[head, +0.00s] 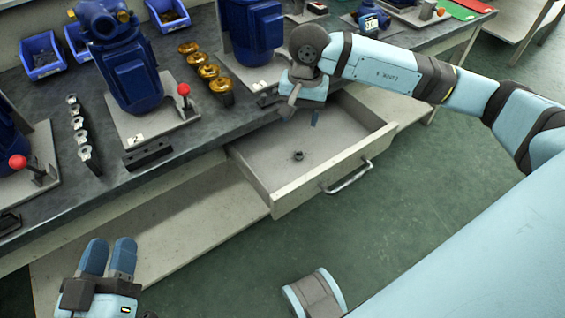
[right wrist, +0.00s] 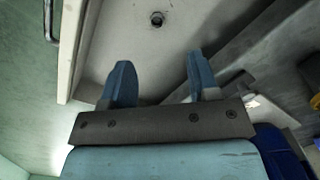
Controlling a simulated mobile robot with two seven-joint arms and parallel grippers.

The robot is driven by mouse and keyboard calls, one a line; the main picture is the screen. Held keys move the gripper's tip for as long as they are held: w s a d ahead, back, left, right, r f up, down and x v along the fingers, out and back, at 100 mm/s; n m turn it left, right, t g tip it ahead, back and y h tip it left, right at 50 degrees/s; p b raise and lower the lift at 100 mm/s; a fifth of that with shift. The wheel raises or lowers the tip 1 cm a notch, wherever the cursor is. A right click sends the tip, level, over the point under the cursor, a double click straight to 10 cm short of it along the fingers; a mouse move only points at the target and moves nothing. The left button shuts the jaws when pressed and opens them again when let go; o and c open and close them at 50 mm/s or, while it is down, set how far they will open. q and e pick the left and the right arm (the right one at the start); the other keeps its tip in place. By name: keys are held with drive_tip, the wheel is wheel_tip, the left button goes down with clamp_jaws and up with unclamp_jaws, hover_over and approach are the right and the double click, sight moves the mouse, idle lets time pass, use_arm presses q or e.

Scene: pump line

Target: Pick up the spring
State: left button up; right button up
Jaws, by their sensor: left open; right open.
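The spring (head: 298,156) is a small dark coil lying on the floor of the open drawer (head: 262,168). It also shows in the right wrist view (right wrist: 157,19), ahead of the fingertips and apart from them. My right gripper (head: 302,116) is open and empty above the back of the drawer. In the right wrist view its two blue fingers (right wrist: 160,80) stand wide apart with nothing between them. My left gripper (head: 108,256) is low at the left front, away from the drawer, with its blue fingers empty.
The drawer's front wall and handle (head: 347,178) face the green floor. Blue pumps (head: 130,75), brass parts (head: 208,72), metal fittings (head: 80,130) and red-knobbed levers (head: 183,90) stand on the dark bench above. The drawer floor around the spring is clear.

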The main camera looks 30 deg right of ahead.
drive_tip(key=d+f, duration=0.1)
drive_tip(key=b, duration=0.3)
hover_over(299, 153)
drive_tip(key=shift+h, duration=0.4)
drive_tip(key=f, duration=0.7)
drive_tip(key=shift+d, duration=0.25)
drive_tip(key=f, duration=0.1)
drive_tip(key=f+b, duration=0.1)
drive_tip(key=f, duration=0.1)
drive_tip(key=f+b, duration=0.1)
drive_tip(key=f, duration=0.1)
drive_tip(key=shift+a+f, duration=0.15)
drive_tip(key=shift+a, duration=0.1)
drive_tip(key=shift+f, duration=0.2)
use_arm(q)
wheel_tip(299, 153, down, 6)
drive_tip(key=m+g, duration=0.1)
drive_tip(key=g, duration=0.1)
drive_tip(key=shift+w, duration=0.25)
use_arm(e)
drive_tip(key=shift+r, duration=0.1)
drive_tip(key=c, duration=1)
